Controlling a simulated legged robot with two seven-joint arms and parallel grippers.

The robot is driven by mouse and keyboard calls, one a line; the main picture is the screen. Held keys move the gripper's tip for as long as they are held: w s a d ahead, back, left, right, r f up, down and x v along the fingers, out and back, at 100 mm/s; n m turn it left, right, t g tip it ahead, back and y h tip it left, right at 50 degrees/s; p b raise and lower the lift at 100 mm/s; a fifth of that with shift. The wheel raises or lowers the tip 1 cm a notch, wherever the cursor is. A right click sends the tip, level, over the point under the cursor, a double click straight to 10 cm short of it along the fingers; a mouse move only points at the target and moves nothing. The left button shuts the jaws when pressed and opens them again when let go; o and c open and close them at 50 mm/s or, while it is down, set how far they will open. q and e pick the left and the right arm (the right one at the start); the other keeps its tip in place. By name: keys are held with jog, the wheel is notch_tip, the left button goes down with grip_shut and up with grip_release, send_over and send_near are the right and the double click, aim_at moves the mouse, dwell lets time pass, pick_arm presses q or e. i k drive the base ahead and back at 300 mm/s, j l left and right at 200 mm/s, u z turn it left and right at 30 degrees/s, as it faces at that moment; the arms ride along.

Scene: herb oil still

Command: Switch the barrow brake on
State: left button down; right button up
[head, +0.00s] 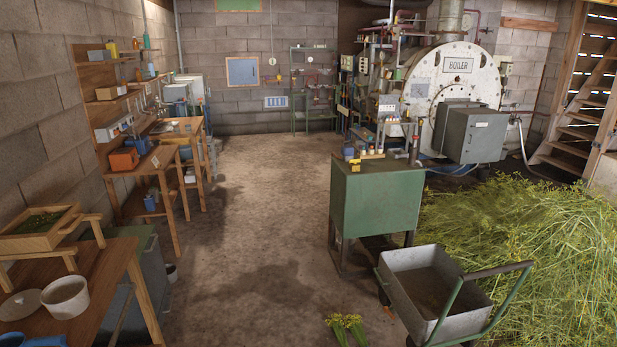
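The barrow (407,314) stands at the lower right, a grey metal tub with green handles (499,270), its near part cut off by the bottom edge. Its tub looks empty apart from a brownish floor. A dark wheel shows at its left side. I cannot make out the brake or its setting. Neither of my grippers is in view.
A green cabinet (372,205) stands just behind the barrow. A large pile of cut herbs (530,235) lies to its right. A small herb bunch (346,328) lies on the floor. Benches (100,275) line the left wall. The middle floor (265,200) is clear.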

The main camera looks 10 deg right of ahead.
aim_at(386, 308)
jog(key=i+j+z, duration=0.1)
jog(key=i+z, duration=0.35)
jog(key=i+j+z, duration=0.25)
jog(key=i+z, duration=0.15)
jog(key=i+j+z, duration=0.7)
jog(key=z, duration=0.2)
jog(key=i+j+z, duration=0.2)
jog(key=j+z, duration=0.2)
jog(key=j, duration=0.3)
jog(key=i+j+z, duration=0.15)
jog(key=j+z, duration=0.2)
jog(key=j, duration=0.3)
jog(key=j+z, duration=0.4)
jog(key=j, duration=0.25)
jog(key=j+z, duration=0.35)
jog(key=j, duration=0.3)
